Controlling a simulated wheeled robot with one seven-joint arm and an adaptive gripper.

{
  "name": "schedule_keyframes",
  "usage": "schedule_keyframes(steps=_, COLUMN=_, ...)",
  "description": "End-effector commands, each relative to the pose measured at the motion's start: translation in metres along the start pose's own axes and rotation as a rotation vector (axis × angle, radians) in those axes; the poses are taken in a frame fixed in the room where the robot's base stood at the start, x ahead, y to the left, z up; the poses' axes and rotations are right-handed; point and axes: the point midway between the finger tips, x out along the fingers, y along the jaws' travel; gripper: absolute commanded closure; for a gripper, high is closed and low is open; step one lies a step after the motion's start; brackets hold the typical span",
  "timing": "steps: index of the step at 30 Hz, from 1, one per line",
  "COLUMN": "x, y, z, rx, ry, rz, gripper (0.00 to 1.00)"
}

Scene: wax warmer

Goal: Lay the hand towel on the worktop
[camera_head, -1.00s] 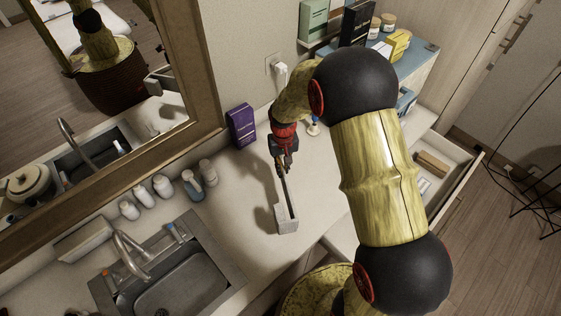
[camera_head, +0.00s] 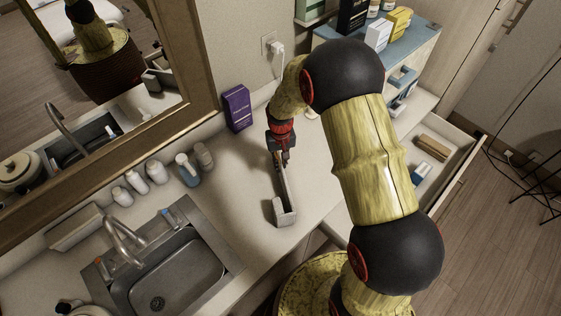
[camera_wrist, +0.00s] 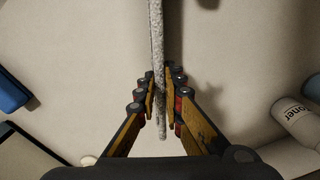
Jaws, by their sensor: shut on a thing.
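The hand towel (camera_head: 284,206) is a thin, pale grey strip standing on edge, with a block-like near end low over the worktop (camera_head: 240,190). Whether its underside touches the worktop is unclear. My gripper (camera_head: 279,158) is shut on its far part. In the wrist view the towel (camera_wrist: 157,40) is a speckled grey edge running from the top of the picture down between the two fingers of my gripper (camera_wrist: 164,90). The worktop (camera_wrist: 235,50) lies plain and pale behind it.
A sink (camera_head: 170,270) lies at the lower left, with several bottles (camera_head: 187,170) behind it. A purple box (camera_head: 237,108) stands by the wall. An open drawer (camera_head: 440,185) juts out at the right. The worktop between sink and gripper is clear.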

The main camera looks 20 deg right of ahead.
Motion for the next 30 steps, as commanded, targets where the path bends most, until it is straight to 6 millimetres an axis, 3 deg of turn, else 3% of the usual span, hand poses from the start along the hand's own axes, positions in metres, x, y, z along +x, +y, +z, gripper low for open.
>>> schedule_keyframes(steps=14, x=0.0020, y=0.0000, z=-0.0002, rx=0.000, ry=0.001, rz=0.000, gripper=1.00)
schedule_keyframes(steps=15, x=0.0020, y=0.0000, z=-0.0002, rx=0.000, ry=0.001, rz=0.000, gripper=0.89)
schedule_keyframes(steps=25, x=0.0021, y=0.0000, z=0.0000, rx=0.000, ry=0.000, rz=0.000, gripper=0.70)
schedule_keyframes(steps=30, x=0.0022, y=0.0000, z=0.0000, rx=0.000, ry=0.000, rz=0.000, gripper=0.70)
